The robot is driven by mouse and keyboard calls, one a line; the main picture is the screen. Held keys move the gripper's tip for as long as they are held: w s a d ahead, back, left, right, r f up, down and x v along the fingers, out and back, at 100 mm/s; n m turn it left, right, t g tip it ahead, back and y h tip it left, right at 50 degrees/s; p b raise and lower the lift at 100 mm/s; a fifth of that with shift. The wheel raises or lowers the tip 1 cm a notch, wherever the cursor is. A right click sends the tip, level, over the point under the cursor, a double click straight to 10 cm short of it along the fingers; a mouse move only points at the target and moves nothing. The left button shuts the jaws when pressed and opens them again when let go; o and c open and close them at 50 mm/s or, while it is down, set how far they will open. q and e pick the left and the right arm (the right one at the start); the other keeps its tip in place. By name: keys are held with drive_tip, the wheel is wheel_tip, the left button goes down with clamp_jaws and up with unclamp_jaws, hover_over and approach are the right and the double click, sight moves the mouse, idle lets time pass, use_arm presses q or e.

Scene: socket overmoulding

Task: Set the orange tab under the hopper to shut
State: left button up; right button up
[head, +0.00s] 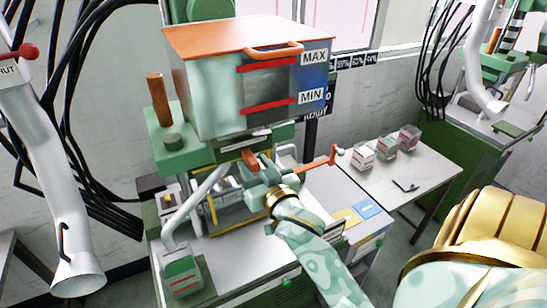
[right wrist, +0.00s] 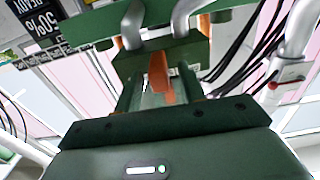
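The hopper (head: 217,88) is a box with an orange lid and MAX and MIN marks, high on the green machine. The orange tab (head: 250,159) sticks out just below it. In the right wrist view the orange tab (right wrist: 161,76) hangs near the middle, beneath the green block. My right gripper (head: 257,182) is close to the tab, just below it in the head view. Its fingers (right wrist: 160,92) look apart, with the tab showing in the gap between them; I cannot tell whether they touch it. My left gripper is not in view.
An orange-handled lever (head: 318,162) juts right beside my right gripper. Bent grey pipes (head: 192,205) run at its left. A white hose arm (head: 62,190) hangs at the left.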

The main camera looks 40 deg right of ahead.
drive_tip(key=v, duration=1.4)
drive_tip(key=shift+s+p, duration=0.15)
drive_tip(key=shift+p, duration=0.15)
drive_tip(key=shift+d+f, duration=0.1)
